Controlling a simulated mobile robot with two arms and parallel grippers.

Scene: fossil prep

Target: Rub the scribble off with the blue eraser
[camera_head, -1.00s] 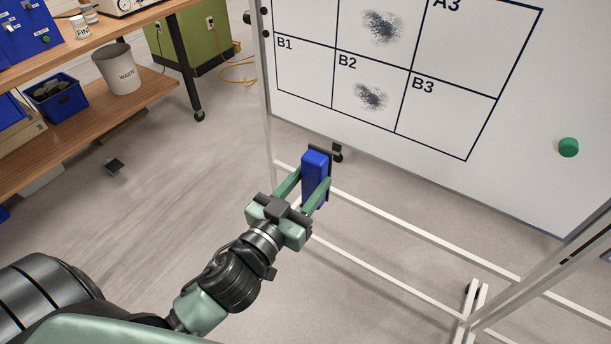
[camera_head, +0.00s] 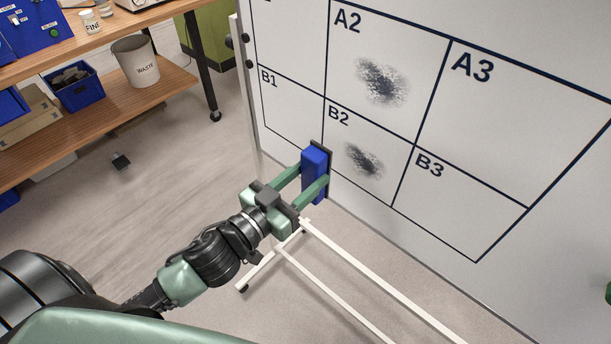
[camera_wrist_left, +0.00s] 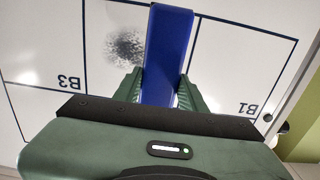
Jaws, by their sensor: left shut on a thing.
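My left gripper (camera_head: 300,182) is shut on the blue eraser (camera_head: 314,174), a blue block with a dark pad on the side facing the whiteboard (camera_head: 500,110). The eraser is held upright close in front of the board, over the left part of cell B2; I cannot tell whether the pad touches. It also shows between the fingers in the left wrist view (camera_wrist_left: 167,55). A dark scribble in B2 (camera_head: 364,160) lies just right of the eraser, and it shows beside the eraser in the wrist view (camera_wrist_left: 126,47). Another scribble (camera_head: 382,82) is in A2. My right gripper is not in view.
A wooden bench with a shelf (camera_head: 165,90) stands at the left, holding a waste bin (camera_head: 136,62) and a blue crate (camera_head: 78,88). White stand bars (camera_head: 385,285) run low below the board. The floor at left is mostly clear.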

